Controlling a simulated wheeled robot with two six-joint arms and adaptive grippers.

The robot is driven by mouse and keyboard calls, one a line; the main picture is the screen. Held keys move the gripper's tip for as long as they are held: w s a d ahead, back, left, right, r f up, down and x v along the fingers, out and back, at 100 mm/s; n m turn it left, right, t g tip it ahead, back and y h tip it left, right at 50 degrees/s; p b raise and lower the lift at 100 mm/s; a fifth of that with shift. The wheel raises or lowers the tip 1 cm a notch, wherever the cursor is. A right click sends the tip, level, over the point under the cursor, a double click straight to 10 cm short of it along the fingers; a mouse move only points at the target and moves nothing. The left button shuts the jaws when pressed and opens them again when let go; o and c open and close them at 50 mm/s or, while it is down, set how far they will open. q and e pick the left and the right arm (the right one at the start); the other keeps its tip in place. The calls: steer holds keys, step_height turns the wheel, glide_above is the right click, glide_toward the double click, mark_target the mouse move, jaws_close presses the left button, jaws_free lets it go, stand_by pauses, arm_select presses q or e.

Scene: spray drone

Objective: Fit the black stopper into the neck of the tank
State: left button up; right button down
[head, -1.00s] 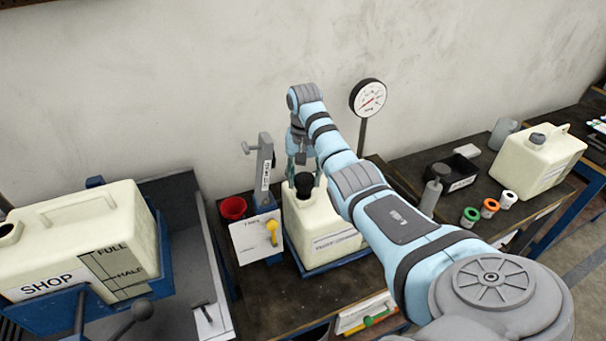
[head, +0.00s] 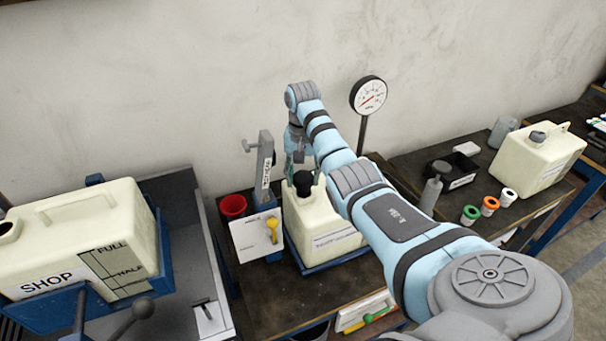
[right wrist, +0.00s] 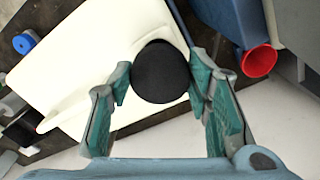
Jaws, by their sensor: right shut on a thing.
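The cream tank (head: 318,222) stands on a blue stand on the middle bench; it also fills much of the right wrist view (right wrist: 95,60). The black stopper (head: 303,182) is at the top of the tank, over its neck. In the right wrist view the stopper (right wrist: 161,72) is a round black disc between my fingers. My right gripper (head: 304,172) is shut on the stopper from above; its teal fingers (right wrist: 160,90) flank it. The stopper hides the neck, so I cannot tell how deep it sits. My left gripper is not in view.
A grey post (head: 265,170) with a white card and a red cup (head: 232,206) stand left of the tank. A dial gauge (head: 368,96) rises behind. The SHOP tank (head: 85,240) is at the left. Another cream tank (head: 538,158) and small coloured-ring items are at the right.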

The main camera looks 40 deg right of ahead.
mark_target(304, 177)
steer(key=shift+s+f, duration=0.1)
steer(key=shift+f, duration=1.45)
stand_by(0.4)
steer(key=c, duration=0.8)
jaws_free()
steer(key=shift+o, duration=0.2)
steer(key=shift+r, duration=0.1)
